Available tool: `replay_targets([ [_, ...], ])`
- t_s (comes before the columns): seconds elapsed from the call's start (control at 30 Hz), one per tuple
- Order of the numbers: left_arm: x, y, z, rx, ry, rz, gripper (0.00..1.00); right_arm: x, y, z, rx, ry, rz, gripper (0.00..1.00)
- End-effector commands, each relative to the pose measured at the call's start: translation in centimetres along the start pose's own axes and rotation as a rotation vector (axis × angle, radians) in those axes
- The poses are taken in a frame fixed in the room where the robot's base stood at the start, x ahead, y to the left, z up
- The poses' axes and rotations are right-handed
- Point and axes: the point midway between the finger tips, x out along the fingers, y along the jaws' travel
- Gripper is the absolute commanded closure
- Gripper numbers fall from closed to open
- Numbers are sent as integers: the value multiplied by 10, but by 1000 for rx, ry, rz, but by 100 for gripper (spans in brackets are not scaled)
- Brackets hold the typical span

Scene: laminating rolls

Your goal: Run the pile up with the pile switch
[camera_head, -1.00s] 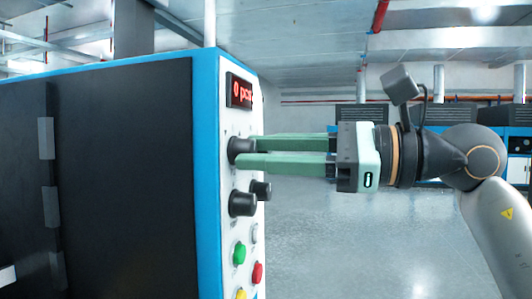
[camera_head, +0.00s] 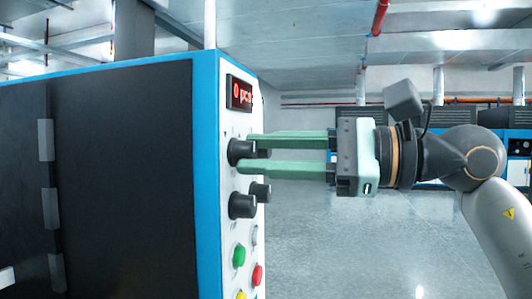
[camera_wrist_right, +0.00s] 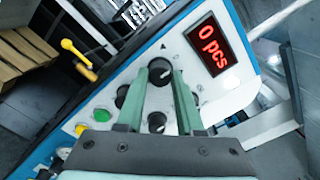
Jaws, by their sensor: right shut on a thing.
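The control panel (camera_head: 232,275) is the white front edge of a blue and black machine. My right gripper (camera_head: 244,151) reaches in from the right and is shut on the upper black knob (camera_head: 238,152), just below the red display (camera_head: 240,93). In the right wrist view, that knob (camera_wrist_right: 160,70) sits between the two green fingertips. Its pointer is hard to make out. The labels cannot be read, so I cannot tell which knob is the pile switch. My left gripper is not in view.
Below the held knob are other black knobs (camera_head: 241,205), a green button (camera_head: 239,254), a red button (camera_head: 257,274) and a yellow one. The right wrist view shows a yellow lever (camera_wrist_right: 75,50) and wooden slats (camera_wrist_right: 25,55). The floor right of the panel is clear.

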Motion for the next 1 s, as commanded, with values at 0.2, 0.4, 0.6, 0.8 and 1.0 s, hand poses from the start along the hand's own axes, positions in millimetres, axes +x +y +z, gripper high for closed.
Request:
replay_targets([
  [0.2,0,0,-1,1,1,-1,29,0,0,0,1,1,0,43],
  [0.4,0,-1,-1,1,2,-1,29,0,0,0,1,1,0,34],
  [0.6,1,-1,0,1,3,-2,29,-4,0,-1,1,1,-1,34],
  [0.8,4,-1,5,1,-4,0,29,-36,0,-2,0,3,-5,34],
  [1.0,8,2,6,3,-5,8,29,-80,1,-2,0,4,-3,34],
])
